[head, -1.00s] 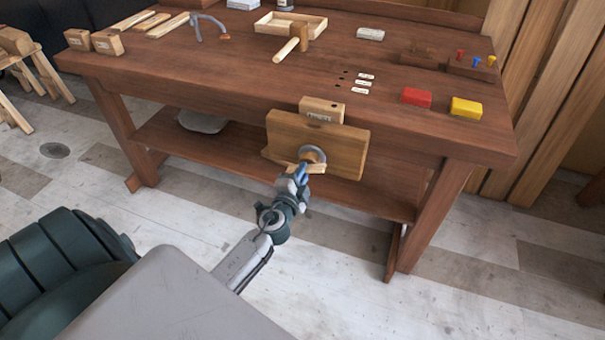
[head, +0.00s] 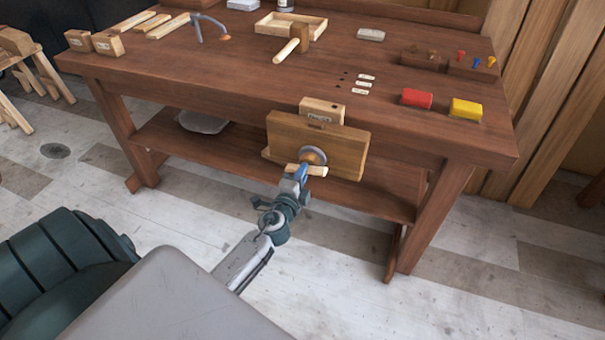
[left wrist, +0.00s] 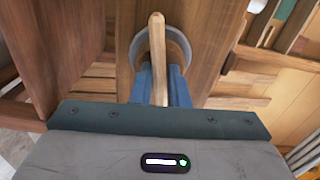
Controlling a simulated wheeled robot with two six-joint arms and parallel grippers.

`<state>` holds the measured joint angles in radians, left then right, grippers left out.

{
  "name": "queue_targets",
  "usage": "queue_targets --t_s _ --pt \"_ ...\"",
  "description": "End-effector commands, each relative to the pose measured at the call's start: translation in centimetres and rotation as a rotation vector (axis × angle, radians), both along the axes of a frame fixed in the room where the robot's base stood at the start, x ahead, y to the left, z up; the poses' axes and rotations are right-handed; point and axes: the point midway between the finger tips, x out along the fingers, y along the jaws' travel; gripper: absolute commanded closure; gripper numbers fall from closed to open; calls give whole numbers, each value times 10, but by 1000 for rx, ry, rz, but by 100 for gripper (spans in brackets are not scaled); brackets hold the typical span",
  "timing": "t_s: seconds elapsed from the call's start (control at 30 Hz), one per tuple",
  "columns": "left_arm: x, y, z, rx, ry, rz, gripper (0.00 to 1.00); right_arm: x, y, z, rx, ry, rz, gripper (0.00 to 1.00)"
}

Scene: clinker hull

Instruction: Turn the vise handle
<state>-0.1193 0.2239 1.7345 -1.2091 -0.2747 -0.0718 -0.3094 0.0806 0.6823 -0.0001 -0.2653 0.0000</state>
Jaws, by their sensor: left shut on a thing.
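The vise (head: 345,150) is a wooden jaw board on the front of the workbench, with a round metal hub (head: 313,155) low on its face. The wooden vise handle (head: 317,170) is a bar at the hub and lies nearly level in the head view. My left gripper (head: 301,172) is shut on the handle at the hub. In the left wrist view, the handle (left wrist: 157,60) runs lengthwise between the blue fingers (left wrist: 160,85), in front of the grey hub ring (left wrist: 178,42). The fingers partly hide the hub. My right gripper is not in view.
A wooden block (head: 322,110) stands at the vise's top edge. The floor in front is clear.

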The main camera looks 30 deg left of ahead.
Motion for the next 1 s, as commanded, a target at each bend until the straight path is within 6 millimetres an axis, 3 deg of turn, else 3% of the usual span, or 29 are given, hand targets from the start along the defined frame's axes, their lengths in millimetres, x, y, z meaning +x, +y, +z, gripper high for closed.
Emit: queue_targets --t_s 0.77,0.8,0.87,1.0 --pt "-2 -1 -5 -2 9 -1 100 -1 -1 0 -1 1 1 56" --pt "-2 -1 -5 -2 9 -1 80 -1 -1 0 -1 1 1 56" --pt "-2 -1 -5 -3 8 -1 68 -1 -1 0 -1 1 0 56" --pt "-1 0 -3 -2 5 0 66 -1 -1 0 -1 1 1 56"
